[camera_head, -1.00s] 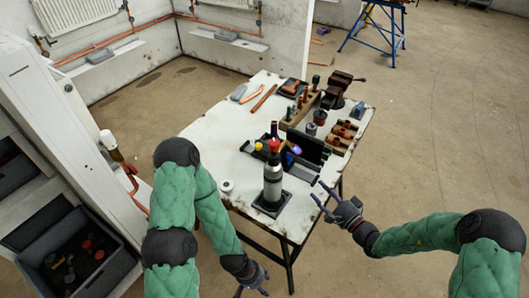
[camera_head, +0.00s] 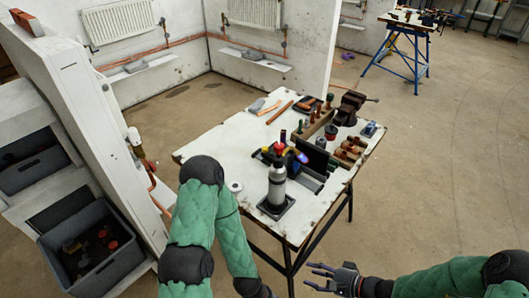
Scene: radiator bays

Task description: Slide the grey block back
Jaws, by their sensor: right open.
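A flat grey block (camera_head: 136,65) lies on the white ledge (camera_head: 140,72) under the left radiator. A second grey block (camera_head: 253,55) lies on the ledge (camera_head: 256,59) under the right radiator. The view does not tell which one the task means. Both are far from my grippers, beyond the table. My right gripper (camera_head: 314,276) is open and empty, low at the bottom, in front of the table's near right corner. My left forearm reaches down out of the bottom edge; its gripper is out of view.
A worn white table (camera_head: 215,150) stands ahead, with a vise (camera_head: 350,106), a grey-white bottle (camera_head: 277,185), a tool rack and fittings. A white slanted cabinet (camera_head: 85,110) with grey bins (camera_head: 95,275) is at left. A blue-legged stand (camera_head: 403,55) is far right. Floor at right is clear.

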